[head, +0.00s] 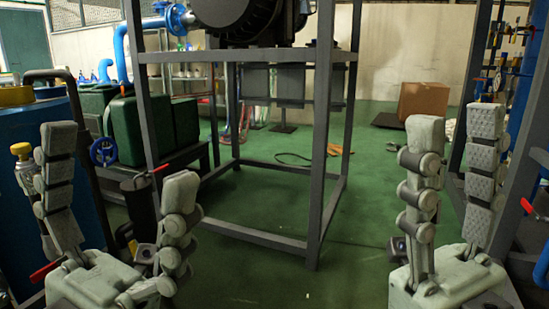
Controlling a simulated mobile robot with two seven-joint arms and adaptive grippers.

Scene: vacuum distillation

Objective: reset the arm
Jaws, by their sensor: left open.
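My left gripper (120,163) is at the lower left of the head view. Its two grey padded fingers point up and stand wide apart, with nothing between them. My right gripper (456,132) is at the lower right, also with its fingers up and apart. Nothing is held between them, and the gap looks narrower than on the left gripper. Both grippers are in front of the metal frame stand (318,150). The arms behind the grippers are mostly out of view.
A dark round machine (240,20) sits on the stand. A blue tank (35,150), a red-handled valve (160,169) and green containers (140,128) are at the left. Dark metal posts rise at the right. A cardboard box (423,101) stands at the back. Green floor (345,265) is clear between the grippers.

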